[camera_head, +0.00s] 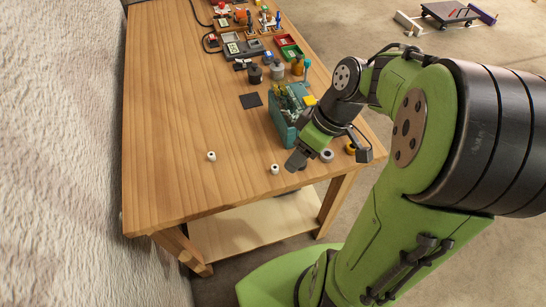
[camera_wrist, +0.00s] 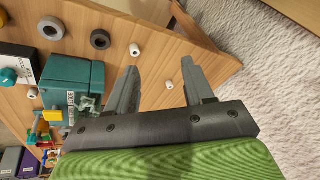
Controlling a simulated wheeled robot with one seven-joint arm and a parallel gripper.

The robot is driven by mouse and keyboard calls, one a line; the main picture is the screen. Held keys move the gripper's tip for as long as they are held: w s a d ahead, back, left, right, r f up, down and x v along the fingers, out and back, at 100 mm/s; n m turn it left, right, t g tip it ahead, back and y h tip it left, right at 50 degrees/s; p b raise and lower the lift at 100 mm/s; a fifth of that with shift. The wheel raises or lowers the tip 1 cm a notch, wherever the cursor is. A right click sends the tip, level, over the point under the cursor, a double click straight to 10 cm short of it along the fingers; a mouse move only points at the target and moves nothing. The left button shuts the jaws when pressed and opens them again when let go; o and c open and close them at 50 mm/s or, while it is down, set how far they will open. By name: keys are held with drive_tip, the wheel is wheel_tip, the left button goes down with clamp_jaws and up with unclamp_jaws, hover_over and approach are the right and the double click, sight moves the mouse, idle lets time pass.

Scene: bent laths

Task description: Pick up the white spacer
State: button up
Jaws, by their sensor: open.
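Two small white cylindrical pieces stand on the wooden table, and both look like spacers. One white spacer (camera_head: 274,169) is near the table's front edge, just left of my gripper (camera_head: 292,164). It also shows in the wrist view (camera_wrist: 135,50), by the tip of the left finger. The other white piece (camera_head: 211,156) is farther left in the head view. It shows in the wrist view (camera_wrist: 169,85) between the fingers, down on the table. My gripper (camera_wrist: 159,64) is open and empty, with its fingers spread above the table.
A teal box (camera_head: 283,121) stands beside my gripper. A grey ring (camera_head: 326,155) and a yellow ring (camera_head: 350,149) lie at its right, near the front edge. A dark square pad (camera_head: 251,100) and several trays and jars are farther back. The table's left side is clear.

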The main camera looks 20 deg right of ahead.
drive_tip(key=w+d+f+n+y, duration=0.3)
drive_tip(key=d+f+y, duration=0.2)
drive_tip(key=d+f, duration=0.2)
drive_tip(key=n+t+y, duration=0.3)
drive_tip(key=t+y, duration=0.1)
approach(277, 167)
drive_tip(key=shift+h, duration=0.3)
drive_tip(key=b+x, duration=0.1)
drive_tip(key=x, duration=0.3)
drive_tip(key=b+x, duration=0.1)
drive_tip(key=x, duration=0.4)
drive_tip(key=shift+a+r, duration=0.15)
drive_tip(key=shift+r, duration=0.1)
drive_tip(key=shift+s, duration=0.1)
clamp_jaws()
